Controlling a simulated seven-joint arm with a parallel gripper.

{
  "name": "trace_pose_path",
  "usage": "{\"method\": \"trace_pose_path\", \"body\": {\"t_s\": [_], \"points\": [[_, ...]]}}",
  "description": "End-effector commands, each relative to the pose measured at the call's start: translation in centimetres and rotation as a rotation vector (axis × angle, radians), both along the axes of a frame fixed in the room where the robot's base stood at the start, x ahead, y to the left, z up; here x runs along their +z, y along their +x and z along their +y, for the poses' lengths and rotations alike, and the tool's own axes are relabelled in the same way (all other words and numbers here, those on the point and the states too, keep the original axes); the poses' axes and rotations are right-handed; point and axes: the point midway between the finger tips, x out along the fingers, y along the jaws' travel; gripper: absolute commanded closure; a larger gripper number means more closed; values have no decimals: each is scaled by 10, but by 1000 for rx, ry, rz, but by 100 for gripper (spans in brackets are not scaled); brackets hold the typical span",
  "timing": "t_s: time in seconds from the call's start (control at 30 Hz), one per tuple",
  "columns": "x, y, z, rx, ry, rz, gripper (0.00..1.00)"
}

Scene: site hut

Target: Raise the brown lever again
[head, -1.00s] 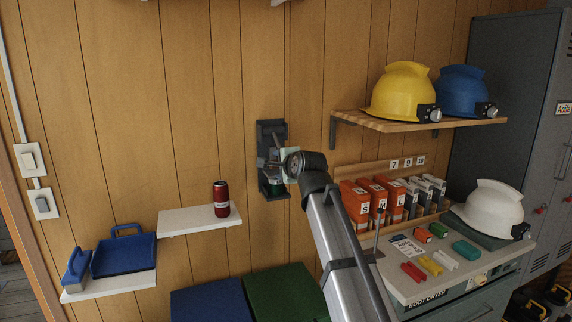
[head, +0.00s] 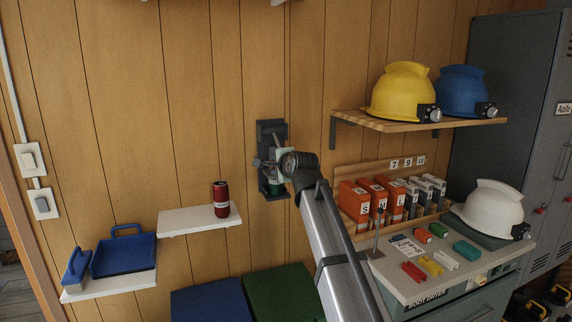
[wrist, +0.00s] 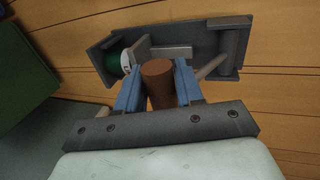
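The brown lever (wrist: 158,84) shows in the wrist view as a round brown grip between my gripper's two blue fingers (wrist: 159,88). Both fingers appear to press against its sides. The lever belongs to a dark grey wall fixture (wrist: 232,44), which also shows in the head view (head: 270,128). In the head view my gripper (head: 267,163) is at the middle of the fixture and hides the lever. A green cylinder with a pale face (wrist: 117,62) sits at one end of the fixture, its lower end in the head view.
A small white shelf with a dark red can (head: 221,200) is left of and below the fixture. Orange and grey boxes (head: 355,207) stand to the right, under a wooden shelf (head: 450,126) with helmets. Blue and green lids (head: 280,290) lie below. The wall left of the fixture is bare.

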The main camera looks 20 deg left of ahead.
Motion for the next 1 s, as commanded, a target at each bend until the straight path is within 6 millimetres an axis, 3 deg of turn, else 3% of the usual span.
{"method": "trace_pose_path", "body": {"t_s": [0.17,0.37,0.73,1.0], "points": [[0,0,0,0,0,0,80],[5,-1,-1,0,1,-1,80],[35,-9,-9,0,4,-4,80],[38,-10,-10,0,3,-3,80]]}}
